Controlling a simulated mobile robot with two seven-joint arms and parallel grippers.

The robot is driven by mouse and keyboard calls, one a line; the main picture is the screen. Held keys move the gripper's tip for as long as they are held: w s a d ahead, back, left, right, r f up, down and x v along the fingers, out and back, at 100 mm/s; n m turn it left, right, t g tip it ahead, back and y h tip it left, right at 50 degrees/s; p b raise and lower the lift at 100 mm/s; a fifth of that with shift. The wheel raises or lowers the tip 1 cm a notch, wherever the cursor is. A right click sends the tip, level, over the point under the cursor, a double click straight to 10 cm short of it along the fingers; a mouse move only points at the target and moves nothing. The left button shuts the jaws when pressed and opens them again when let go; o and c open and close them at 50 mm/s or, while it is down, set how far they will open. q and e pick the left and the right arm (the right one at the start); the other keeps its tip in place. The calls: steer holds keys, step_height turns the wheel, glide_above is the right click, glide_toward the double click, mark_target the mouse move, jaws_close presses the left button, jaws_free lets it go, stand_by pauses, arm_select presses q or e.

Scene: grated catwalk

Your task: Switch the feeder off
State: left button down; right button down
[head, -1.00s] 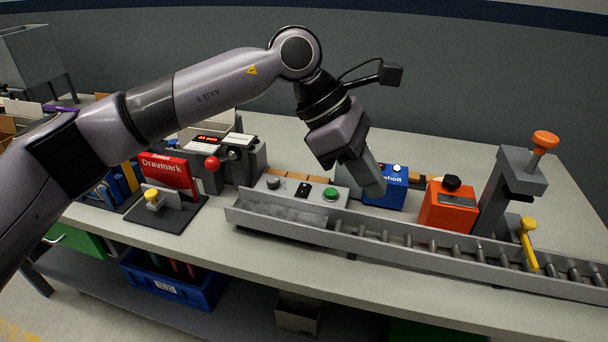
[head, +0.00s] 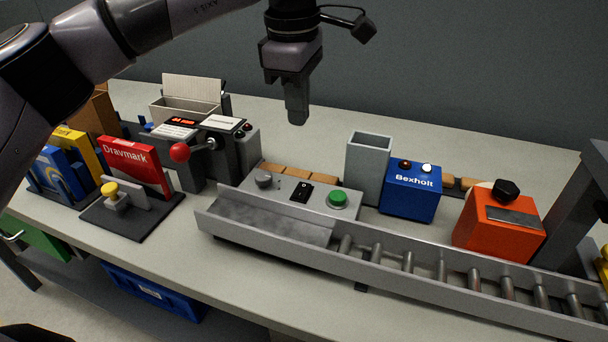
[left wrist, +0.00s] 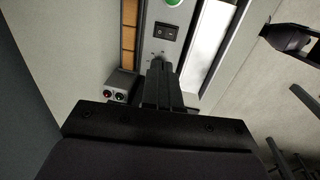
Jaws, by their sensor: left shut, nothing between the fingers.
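The feeder's grey control panel (head: 290,190) sits behind the grey trough on the bench. It carries a grey knob (head: 264,178), a black rocker switch (head: 301,192) and a green button (head: 338,198). The rocker also shows in the left wrist view (left wrist: 165,31), with the green button above it; the knob is largely hidden there by my fingers. My left gripper (head: 297,118) points down, shut and empty, above and behind the panel, clear of it. The rocker's position is too small to tell. My right gripper is not in view.
A roller conveyor (head: 440,275) runs right from the trough. A blue Bexholt box (head: 411,192), a grey upright chute (head: 367,165) and an orange box (head: 497,225) stand right of the panel. Space above the panel is free.

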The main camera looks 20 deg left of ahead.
mark_target(303, 187)
arm_select(q)
steer(key=f, duration=0.4)
steer(key=w+f, duration=0.1)
steer(key=f, duration=0.9)
steer(key=shift+w+p, duration=0.35)
steer(key=shift+w+d+f+b, duration=0.1)
steer(key=shift+f+b, duration=0.2)
steer(key=shift+s, duration=0.2)
